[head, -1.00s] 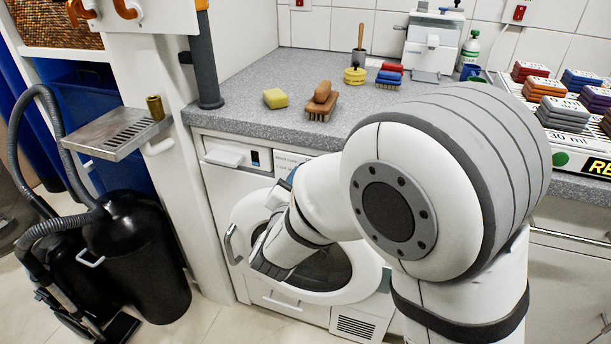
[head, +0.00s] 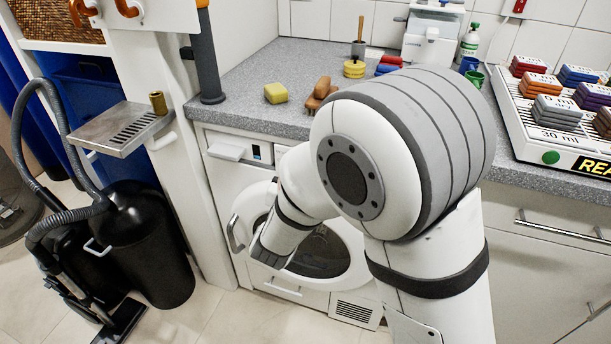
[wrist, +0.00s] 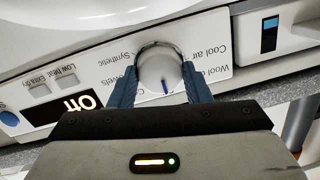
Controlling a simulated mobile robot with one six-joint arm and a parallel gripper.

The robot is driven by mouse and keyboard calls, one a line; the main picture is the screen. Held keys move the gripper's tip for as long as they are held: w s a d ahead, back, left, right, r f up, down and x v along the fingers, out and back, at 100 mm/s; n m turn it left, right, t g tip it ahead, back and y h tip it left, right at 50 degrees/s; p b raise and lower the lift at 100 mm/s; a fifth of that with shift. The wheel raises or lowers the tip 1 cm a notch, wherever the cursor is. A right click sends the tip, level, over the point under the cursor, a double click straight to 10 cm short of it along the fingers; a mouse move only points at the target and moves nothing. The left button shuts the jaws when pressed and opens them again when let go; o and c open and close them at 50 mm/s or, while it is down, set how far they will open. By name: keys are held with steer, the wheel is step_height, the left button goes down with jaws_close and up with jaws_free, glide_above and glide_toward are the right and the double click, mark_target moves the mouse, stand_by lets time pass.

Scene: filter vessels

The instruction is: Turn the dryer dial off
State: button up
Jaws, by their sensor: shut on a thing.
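The white round dryer dial (wrist: 160,70) is in the wrist view, upside down, on the dryer's panel. A short dark blue mark on it points toward the bottom of the picture. My gripper (wrist: 161,78) has its two blue fingers on opposite sides of the dial, shut on it. Printed words such as "Cool air" and "Synthetic" ring the dial; those near my gripper are partly covered. In the head view the white dryer (head: 228,175) stands under the counter; my arm hides the dial and the fingers.
The dryer's round door (head: 348,252) is below my arm. The grey counter (head: 300,62) holds a yellow sponge (head: 276,92), a brown brush (head: 319,95) and a tray of coloured packs (head: 530,135). A black vacuum cleaner (head: 150,240) stands at the left.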

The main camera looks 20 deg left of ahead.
steer(key=o, duration=1)
steer(key=shift+s, duration=0.1)
steer(key=s+p, duration=0.1)
steer(key=s, duration=0.6)
steer(key=shift+s+r, duration=0.3)
